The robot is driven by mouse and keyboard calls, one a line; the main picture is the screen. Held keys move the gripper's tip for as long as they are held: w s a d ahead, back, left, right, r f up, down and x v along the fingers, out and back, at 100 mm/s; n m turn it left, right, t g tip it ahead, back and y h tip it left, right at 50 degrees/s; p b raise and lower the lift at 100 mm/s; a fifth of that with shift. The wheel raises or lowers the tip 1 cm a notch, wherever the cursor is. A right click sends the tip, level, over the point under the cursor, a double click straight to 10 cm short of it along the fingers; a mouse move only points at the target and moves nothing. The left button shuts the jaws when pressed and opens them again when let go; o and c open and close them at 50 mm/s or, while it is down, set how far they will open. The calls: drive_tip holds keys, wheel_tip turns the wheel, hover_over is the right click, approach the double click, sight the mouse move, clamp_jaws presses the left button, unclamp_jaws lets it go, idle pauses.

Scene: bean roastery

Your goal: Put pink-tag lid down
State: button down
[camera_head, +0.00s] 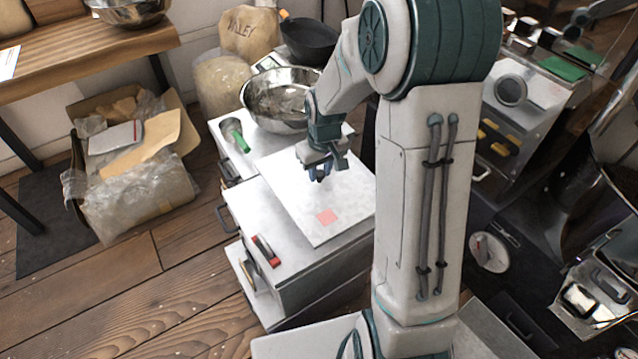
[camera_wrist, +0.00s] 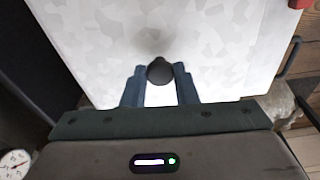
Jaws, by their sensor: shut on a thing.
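The pink-tag lid (camera_head: 292,200) is a flat, square white panel with a pink tag (camera_head: 326,216) near its front edge. It lies over the white cabinet top (camera_head: 297,268); I cannot tell whether it touches or is slightly above. My gripper (camera_head: 319,173) points down at the lid's middle. In the wrist view, the blue fingers of my gripper (camera_wrist: 160,74) are shut on the lid's dark round knob (camera_wrist: 159,70). The pale lid (camera_wrist: 225,45) fills most of that view. The tag does not show there.
A red-handled item (camera_head: 265,250) lies on the cabinet's left front. Behind the lid are a green-handled scoop (camera_head: 239,138) and a large metal bowl (camera_head: 277,97). An open box (camera_head: 140,190) stands on the floor at left. The cabinet top's front strip is mostly bare.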

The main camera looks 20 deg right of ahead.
sight(319, 181)
drive_tip(key=shift+a+f+b, duration=0.1)
drive_tip(key=shift+f+b, duration=0.6)
drive_tip(key=shift+f, duration=1.35)
drive_tip(key=shift+f, duration=0.25)
drive_tip(key=c, duration=1.1)
unclamp_jaws()
drive_tip(key=shift+r, duration=0.1)
drive_tip(key=shift+c, duration=0.2)
drive_tip(key=shift+r, duration=0.1)
wheel_tip(319, 181, up, 12)
drive_tip(key=s+p, duration=0.1)
drive_tip(key=p, duration=0.3)
drive_tip(key=s+r+m, duration=0.1)
drive_tip(key=s+r, duration=0.2)
drive_tip(key=s, duration=0.6)
drive_tip(key=s+r+m, duration=0.1)
drive_tip(key=s+r, duration=0.2)
drive_tip(key=s, duration=0.7)
drive_tip(key=shift+s+m, duration=0.2)
drive_tip(key=shift+m, duration=0.1)
